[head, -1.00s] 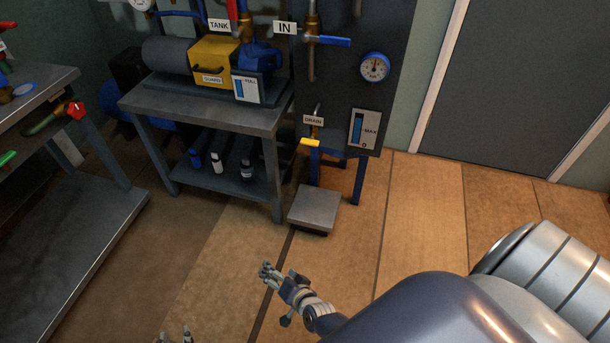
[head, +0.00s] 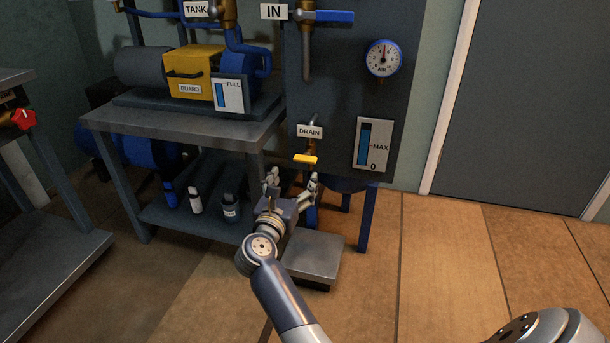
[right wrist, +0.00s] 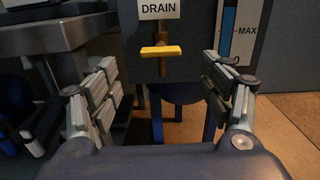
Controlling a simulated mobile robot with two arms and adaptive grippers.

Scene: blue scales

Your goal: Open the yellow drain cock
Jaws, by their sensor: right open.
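The yellow drain cock (head: 305,159) is a small flat handle on a brass pipe, under a white DRAIN label (head: 309,132) on the dark panel. The handle lies crosswise, roughly level. In the right wrist view the yellow handle (right wrist: 161,51) shows ahead, between and beyond the two fingers. My right gripper (head: 294,180) is open and empty, just below and in front of the cock, apart from it. In the right wrist view my right gripper (right wrist: 160,92) shows its fingers spread wide. My left gripper is not in view.
A grey workbench (head: 185,128) with a yellow guard (head: 194,75) stands left of the panel. A grey platform (head: 313,258) sits on the floor under the cock. A level gauge (head: 373,145) and a dial (head: 384,58) are to the right. The floor at right is clear.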

